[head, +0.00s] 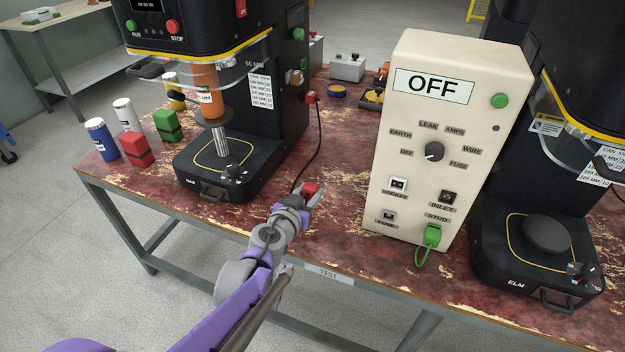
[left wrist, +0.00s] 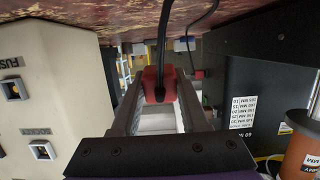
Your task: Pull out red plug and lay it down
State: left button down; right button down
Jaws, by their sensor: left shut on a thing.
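A red plug (head: 310,188) with a black cable is between the fingers of my left gripper (head: 307,196), near the table's front edge. It also shows in the left wrist view (left wrist: 151,80), clasped between the two fingers with its cable running up. The plug is apart from any socket. The cable runs back to a red connector (head: 311,97) on the side of the left seamer (head: 225,130). The cream tester (head: 440,150), with its display reading OFF, stands to the right of the gripper. My right gripper is in no view.
Red, blue, white and green cans and blocks, including a red block (head: 136,150), stand at the left of the table. A green plug (head: 432,236) hangs on the tester's front. A second seamer (head: 535,260) stands at the right. Worn tabletop (head: 335,215) is free between gripper and tester.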

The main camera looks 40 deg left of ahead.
pick_arm(q)
jog(key=shift+f+b, duration=1.25)
jog(key=shift+f, duration=1.95)
jog(key=shift+c, duration=1.7)
grip_release()
jog(key=p+v, duration=0.2)
jog(key=v, duration=0.8)
jog(key=shift+s+r, duration=0.2)
jog(key=shift+s, duration=0.15)
